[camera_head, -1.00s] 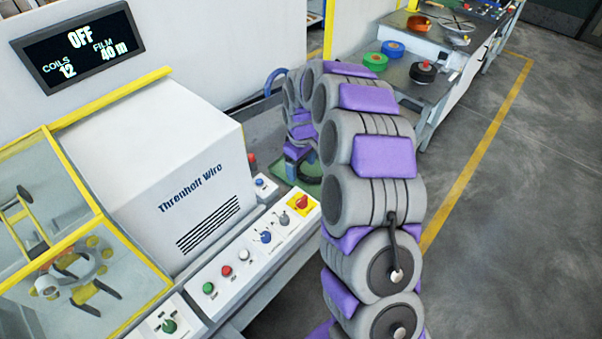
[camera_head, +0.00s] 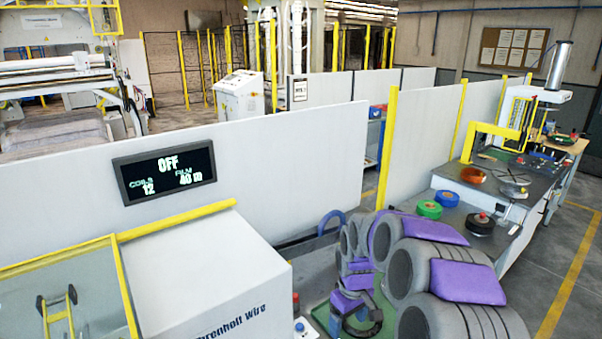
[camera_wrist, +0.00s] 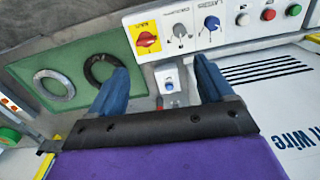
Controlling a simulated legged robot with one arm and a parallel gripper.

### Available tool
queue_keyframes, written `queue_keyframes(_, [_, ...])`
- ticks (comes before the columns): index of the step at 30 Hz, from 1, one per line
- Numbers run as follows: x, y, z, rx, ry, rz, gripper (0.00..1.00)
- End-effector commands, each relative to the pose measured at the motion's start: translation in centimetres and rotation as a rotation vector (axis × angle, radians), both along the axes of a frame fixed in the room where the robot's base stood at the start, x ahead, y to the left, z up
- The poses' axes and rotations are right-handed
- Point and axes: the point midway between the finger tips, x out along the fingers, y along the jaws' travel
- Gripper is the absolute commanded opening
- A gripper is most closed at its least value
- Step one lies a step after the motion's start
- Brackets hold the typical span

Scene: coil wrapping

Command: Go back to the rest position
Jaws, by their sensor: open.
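My gripper (camera_wrist: 160,80) is open, with its two blue fingers spread apart and nothing between them in the wrist view. In the head view my gripper (camera_head: 345,312) hangs low at the bottom centre, over or near the green mat (camera_head: 322,315). In the wrist view the green mat (camera_wrist: 25,72) holds a grey ring (camera_wrist: 54,88) and a black ring (camera_wrist: 92,60), both to the left of the fingers. A small box with a blue button (camera_wrist: 168,80) shows between the fingers. My grey and purple arm arches across the lower right of the head view.
A control panel (camera_wrist: 215,28) with knobs and buttons edges the white machine (camera_head: 200,275). The display (camera_head: 165,172) reads OFF, COILS 12, FILM 40 m. A right-hand bench (camera_head: 455,188) carries green, blue, black and orange spools. White partitions (camera_head: 290,150) stand behind; open floor lies right.

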Motion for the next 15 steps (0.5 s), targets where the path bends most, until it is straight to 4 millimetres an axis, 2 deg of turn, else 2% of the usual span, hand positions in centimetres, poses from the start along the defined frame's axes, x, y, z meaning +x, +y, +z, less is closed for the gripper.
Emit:
queue_keyframes(1, [-1.5,0.2,1.4,0.004,-0.001,-0.014,0.81])
queue_keyframes(6, [-6.7,0.5,4.4,0.007,0.024,-0.076,0.81])
queue_keyframes(15, [-16.6,0.1,8.1,-0.013,0.064,-0.208,0.81])
